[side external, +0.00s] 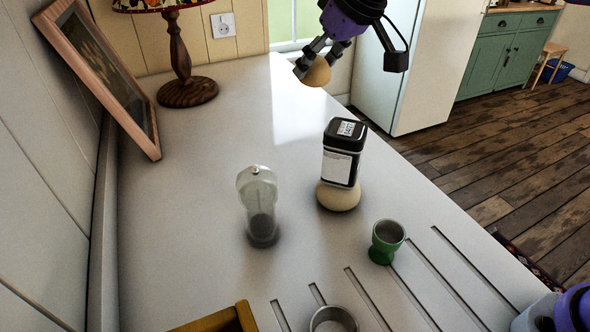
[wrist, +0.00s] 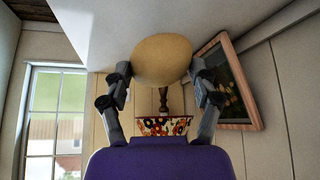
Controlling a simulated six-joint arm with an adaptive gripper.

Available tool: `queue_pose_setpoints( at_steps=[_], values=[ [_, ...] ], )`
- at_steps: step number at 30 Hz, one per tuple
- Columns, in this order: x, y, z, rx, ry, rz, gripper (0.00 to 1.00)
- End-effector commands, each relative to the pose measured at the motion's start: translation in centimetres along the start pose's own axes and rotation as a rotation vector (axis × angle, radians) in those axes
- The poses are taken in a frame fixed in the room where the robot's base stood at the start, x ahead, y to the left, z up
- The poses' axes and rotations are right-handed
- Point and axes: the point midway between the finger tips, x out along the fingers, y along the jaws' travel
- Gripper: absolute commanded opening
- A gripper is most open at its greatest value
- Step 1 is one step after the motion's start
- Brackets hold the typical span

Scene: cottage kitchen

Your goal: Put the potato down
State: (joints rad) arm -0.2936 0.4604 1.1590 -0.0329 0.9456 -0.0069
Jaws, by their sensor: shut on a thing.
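My gripper (side external: 314,66) is at the far end of the counter in the side view, shut on a tan, rounded potato (side external: 319,73). In the wrist view, the potato (wrist: 162,60) sits between the two fingers of my gripper (wrist: 161,84), one on each side. It appears held up in the air near the counter's far edge; its exact height is hard to tell. The white counter (side external: 210,150) stretches below and in front of it.
A black-capped jar (side external: 341,153) stands on a rounded tan thing (side external: 338,196). A clear shaker (side external: 259,205) and a green cup (side external: 386,241) stand nearby. A lamp (side external: 180,60) and leaning picture frame (side external: 105,75) are at the back left. The counter between lamp and jar is clear.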

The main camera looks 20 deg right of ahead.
Motion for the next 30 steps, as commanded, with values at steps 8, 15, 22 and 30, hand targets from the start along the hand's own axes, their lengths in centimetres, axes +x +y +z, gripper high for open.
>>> queue_pose_setpoints(
  at_steps=[8, 15, 22, 30],
  values=[
    [-0.6, 9.8, 1.0, 0.182, 0.002, 0.120, 0.26],
    [-1.0, 14.1, 2.1, 0.264, 0.000, 0.173, 0.26],
    [2.8, 13.8, 4.6, 0.259, -0.003, 0.169, 0.26],
    [7.5, 13.8, 7.6, 0.258, -0.002, 0.169, 0.26]
  ],
)
